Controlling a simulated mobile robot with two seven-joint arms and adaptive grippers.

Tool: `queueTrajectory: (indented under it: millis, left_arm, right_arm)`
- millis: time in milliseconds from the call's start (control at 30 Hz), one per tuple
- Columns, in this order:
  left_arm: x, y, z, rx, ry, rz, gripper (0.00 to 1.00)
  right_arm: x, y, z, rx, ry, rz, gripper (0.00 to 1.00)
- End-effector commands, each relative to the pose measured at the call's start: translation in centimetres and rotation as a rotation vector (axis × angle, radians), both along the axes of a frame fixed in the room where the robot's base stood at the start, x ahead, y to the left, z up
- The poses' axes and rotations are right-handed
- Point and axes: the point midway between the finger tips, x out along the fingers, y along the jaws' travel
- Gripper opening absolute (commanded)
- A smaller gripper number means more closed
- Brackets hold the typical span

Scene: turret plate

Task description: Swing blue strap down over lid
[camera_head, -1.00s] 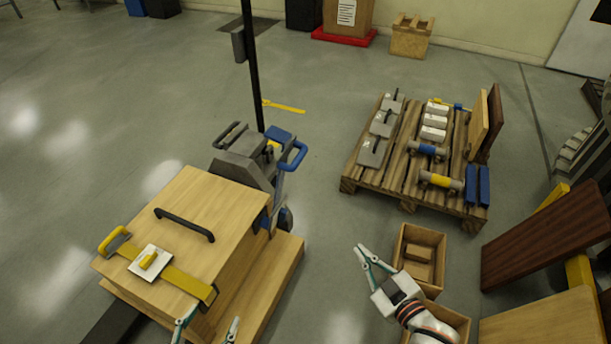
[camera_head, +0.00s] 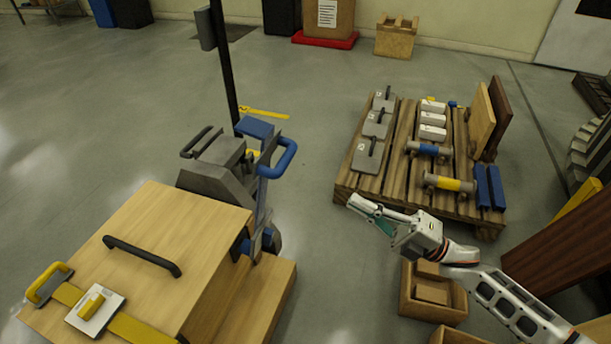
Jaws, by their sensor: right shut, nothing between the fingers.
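The wooden box with its lid (camera_head: 170,237) stands at the lower left, with a black handle on top. A yellow strap (camera_head: 140,329) lies across its near part, with a white plate and yellow knob on it. At the box's far right corner a blue strap part with a U-shaped blue handle (camera_head: 280,160) stands raised, off the lid, beside a grey machine part (camera_head: 216,170). My right gripper (camera_head: 362,207) is shut and empty, in front of the pallet and well to the right of the blue handle. My left gripper is not in view.
A pallet (camera_head: 345,186) at right holds grey plates, white blocks, rollers and boards. Wooden bins (camera_head: 407,300) sit below my right arm. A black pole (camera_head: 224,70) rises behind the blue handle. Open floor (camera_head: 320,130) lies between the box and pallet.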

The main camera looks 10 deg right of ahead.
Motion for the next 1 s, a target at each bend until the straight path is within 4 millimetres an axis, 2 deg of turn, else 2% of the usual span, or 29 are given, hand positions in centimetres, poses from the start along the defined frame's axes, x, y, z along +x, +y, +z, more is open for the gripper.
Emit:
queueTrajectory:
  millis: [233,700,1000]
  left_arm:
    - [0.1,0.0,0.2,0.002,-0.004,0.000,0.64]
    - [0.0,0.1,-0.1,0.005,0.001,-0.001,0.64]
    - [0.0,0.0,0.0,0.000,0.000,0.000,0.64]
  right_arm:
    - [1.2,1.8,1.4,-0.001,-0.016,0.005,0.00]
    - [5.4,8.9,4.5,0.000,-0.010,0.005,0.00]
    - [6.6,11.0,5.3,-0.002,-0.007,0.004,0.00]
